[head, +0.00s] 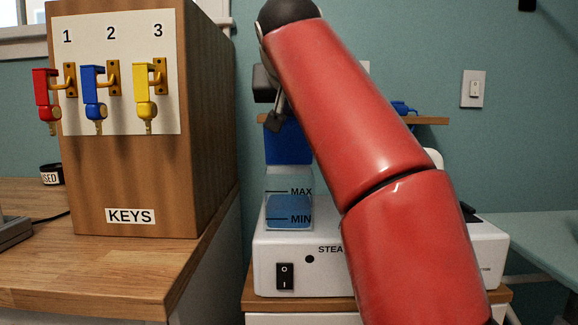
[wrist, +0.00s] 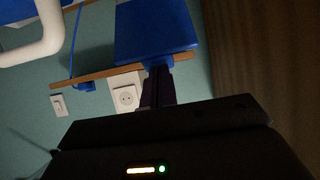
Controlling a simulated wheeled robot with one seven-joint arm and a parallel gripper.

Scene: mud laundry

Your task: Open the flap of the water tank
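The water tank (head: 289,185) is a clear box with MAX and MIN marks and blue-tinted water low inside. It stands on the white steam station at the centre of the head view. Its blue flap (head: 288,145) shows as a broad face above the tank and looks tilted up. The flap is a blue square at the top of the wrist view (wrist: 155,32). My gripper (head: 274,121) points down at the flap's upper edge. In the wrist view its dark fingers (wrist: 157,75) are close together and reach the flap's near edge. Whether they touch it is unclear.
The white steam station (head: 330,281) has a black switch. A wooden KEYS cabinet (head: 123,190) with red, blue and yellow keys stands left. A wooden shelf (head: 430,121) is on the wall behind my arm. My red arm hides the station's middle.

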